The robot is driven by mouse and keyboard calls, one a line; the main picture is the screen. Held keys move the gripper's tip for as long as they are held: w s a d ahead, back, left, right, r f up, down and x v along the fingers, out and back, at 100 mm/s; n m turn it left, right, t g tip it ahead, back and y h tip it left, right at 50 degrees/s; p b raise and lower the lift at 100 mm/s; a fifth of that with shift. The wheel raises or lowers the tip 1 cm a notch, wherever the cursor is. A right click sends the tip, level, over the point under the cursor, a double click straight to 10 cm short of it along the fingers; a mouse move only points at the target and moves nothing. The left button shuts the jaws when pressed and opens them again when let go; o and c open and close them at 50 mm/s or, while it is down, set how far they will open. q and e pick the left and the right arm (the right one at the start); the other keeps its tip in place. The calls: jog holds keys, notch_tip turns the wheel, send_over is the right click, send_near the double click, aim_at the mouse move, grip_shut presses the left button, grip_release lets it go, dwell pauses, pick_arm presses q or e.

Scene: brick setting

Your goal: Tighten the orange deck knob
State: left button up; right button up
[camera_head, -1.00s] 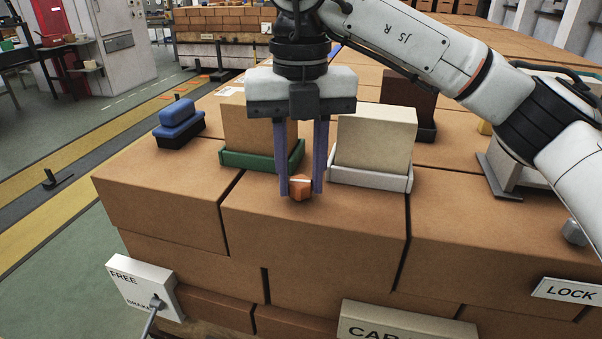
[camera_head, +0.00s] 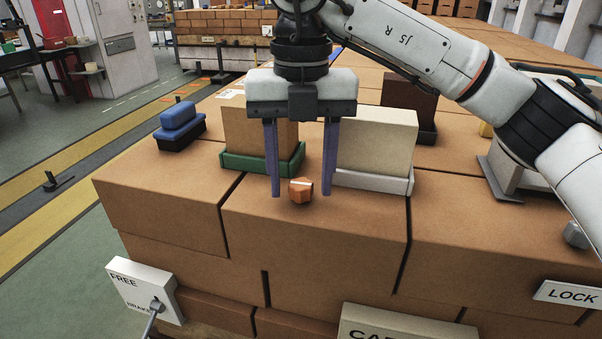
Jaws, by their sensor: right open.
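The orange deck knob (camera_head: 301,191) sits on top of the front middle brown brick block, with a pale line across its upper face. My right gripper (camera_head: 302,194) points straight down over it. Its two purple fingers are spread wide, one on each side of the knob, with visible gaps between finger and knob. It holds nothing. My left gripper does not show.
Behind the fingers stand a brown block in a green tray (camera_head: 236,163) and a cream block (camera_head: 377,139) in a white tray. A blue-topped brush-like object (camera_head: 179,127) is at the left. FREE/BRAKE (camera_head: 142,288) and LOCK (camera_head: 570,293) plates are on the front.

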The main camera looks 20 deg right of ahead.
aim_at(301, 185)
notch_tip(301, 185, up, 10)
jog(key=p, duration=0.1)
jog(key=shift+r+p, duration=0.2)
jog(key=shift+p, duration=0.2)
dwell(0.4)
